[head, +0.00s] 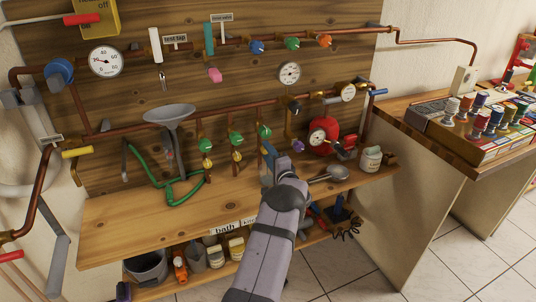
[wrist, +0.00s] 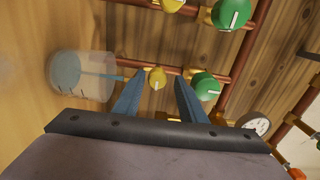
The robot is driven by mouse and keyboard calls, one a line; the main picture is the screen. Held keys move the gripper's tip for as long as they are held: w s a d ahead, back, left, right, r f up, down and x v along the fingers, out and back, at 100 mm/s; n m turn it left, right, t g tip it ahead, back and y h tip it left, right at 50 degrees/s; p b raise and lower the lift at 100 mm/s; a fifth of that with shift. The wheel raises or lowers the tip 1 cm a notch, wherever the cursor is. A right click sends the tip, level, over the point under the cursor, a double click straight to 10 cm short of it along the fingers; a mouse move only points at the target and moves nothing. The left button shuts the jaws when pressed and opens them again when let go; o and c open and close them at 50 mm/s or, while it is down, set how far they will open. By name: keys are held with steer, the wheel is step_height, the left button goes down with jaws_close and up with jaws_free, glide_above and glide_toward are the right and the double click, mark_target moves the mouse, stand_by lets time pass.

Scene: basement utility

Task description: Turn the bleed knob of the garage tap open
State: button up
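My gripper (head: 270,164) reaches toward the lower pipe row, near the rightmost of three green knobs (head: 265,131). In the wrist view my gripper (wrist: 159,80) is open, its blue fingers apart. A small yellow knob (wrist: 157,76) with a pale pointer mark shows between the fingertips; I cannot tell whether they touch it. A green knob (wrist: 205,86) with a white mark lies just right of it. Another yellow knob (wrist: 171,4) and green knob (wrist: 231,13) are at the top. No garage label is readable. My gripper hides the rightmost yellow knob in the head view.
A clear cup (wrist: 84,76) stands left of the fingers in the wrist view. A red tank (head: 323,137), spoon (head: 330,174) and white pot (head: 371,159) are to the right.

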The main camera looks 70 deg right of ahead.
steer(key=shift+s+a+f, duration=0.1)
steer(key=shift+f, duration=0.25)
steer(key=shift+s+a+p, duration=0.35)
steer(key=shift+p, duration=0.2)
steer(key=p+v, duration=0.3)
steer(key=v, duration=0.3)
steer(key=shift+s+a+r+p, duration=0.3)
steer(key=shift+r+p, duration=0.05)
steer(key=shift+p, duration=0.05)
